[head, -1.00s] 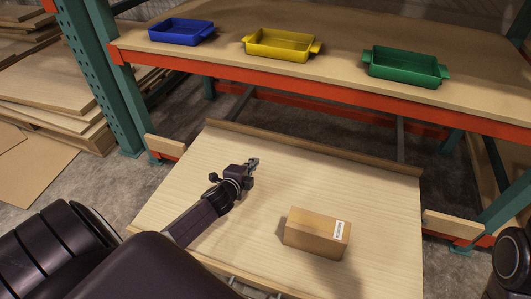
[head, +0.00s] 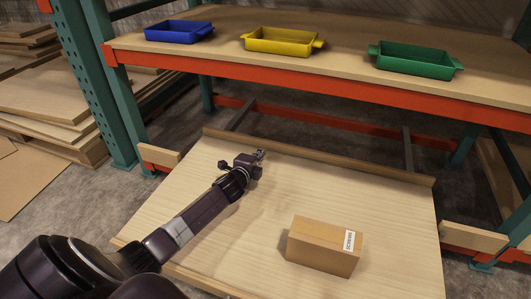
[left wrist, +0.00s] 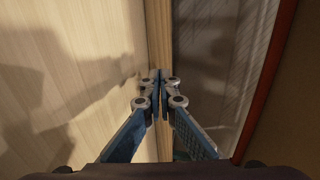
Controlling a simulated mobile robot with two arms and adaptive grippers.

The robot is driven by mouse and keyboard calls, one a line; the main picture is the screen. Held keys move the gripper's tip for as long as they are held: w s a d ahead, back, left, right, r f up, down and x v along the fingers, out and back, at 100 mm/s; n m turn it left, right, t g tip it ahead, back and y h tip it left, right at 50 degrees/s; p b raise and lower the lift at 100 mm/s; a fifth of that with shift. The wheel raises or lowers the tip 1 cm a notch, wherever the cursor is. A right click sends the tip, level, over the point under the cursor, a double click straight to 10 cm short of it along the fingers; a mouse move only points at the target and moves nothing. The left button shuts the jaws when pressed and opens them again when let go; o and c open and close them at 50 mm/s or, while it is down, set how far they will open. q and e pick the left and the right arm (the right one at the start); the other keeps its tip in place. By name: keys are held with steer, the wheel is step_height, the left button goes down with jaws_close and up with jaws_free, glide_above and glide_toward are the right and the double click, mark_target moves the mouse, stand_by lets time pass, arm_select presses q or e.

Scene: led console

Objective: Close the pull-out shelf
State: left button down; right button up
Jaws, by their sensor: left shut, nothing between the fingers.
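The pull-out shelf (head: 215,232) is a light wooden board that sticks out below the rack's upper shelf, with a raised wooden strip (head: 310,155) along its far edge. It also fills the left of the left wrist view (left wrist: 50,90). My left gripper (head: 260,155) is above the board close to the far strip, shut and empty. In the left wrist view its fingertips (left wrist: 160,76) are together and overlap the strip; I cannot tell whether they touch it. My right gripper is out of view.
A cardboard box (head: 323,247) with a white label rests on the pull-out board. Blue (head: 178,32), yellow (head: 280,42) and green (head: 414,60) bins stand on the upper shelf, whose orange beam (head: 300,88) runs above the board. Green uprights (head: 95,80) flank it; wooden sheets (head: 55,95) are stacked left.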

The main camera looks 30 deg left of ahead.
mark_target(268, 143)
arm_select(q)
steer(key=b+x, duration=0.2)
steer(key=x, duration=0.1)
steer(key=b+x, duration=0.1)
steer(key=shift+w+a+r, duration=0.1)
steer(key=shift+w+r, duration=0.05)
steer(key=shift+w, duration=0.2)
steer(key=shift+w+a+r, duration=0.1)
steer(key=shift+w, duration=0.25)
steer(key=shift+w+r, duration=0.1)
